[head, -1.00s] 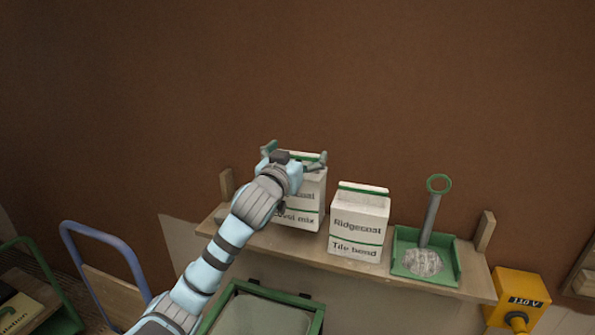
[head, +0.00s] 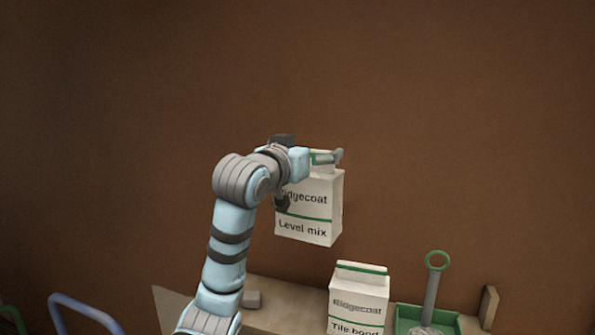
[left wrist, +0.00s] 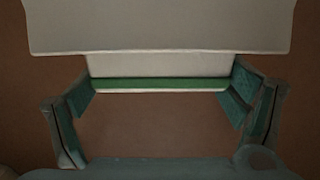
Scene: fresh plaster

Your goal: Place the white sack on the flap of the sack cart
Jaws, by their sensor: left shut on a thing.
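My left gripper (head: 312,165) is shut on the folded top of a white sack (head: 312,218) marked "Ridgecoat Level mix". The sack hangs upright in front of the brown wall, clear above the shelf. In the left wrist view the two fingers (left wrist: 160,98) are at either end of the sack's green-striped top (left wrist: 160,72). A blue tube handle (head: 85,311), perhaps of the sack cart, shows at the lower left; its lower part and any flap are out of view. My right gripper is not in view.
The wooden shelf (head: 285,316) holds a second white sack (head: 358,302), marked "Tile bond", and a green tray (head: 452,321) with a ring-handled tool (head: 433,285). The wall above is free.

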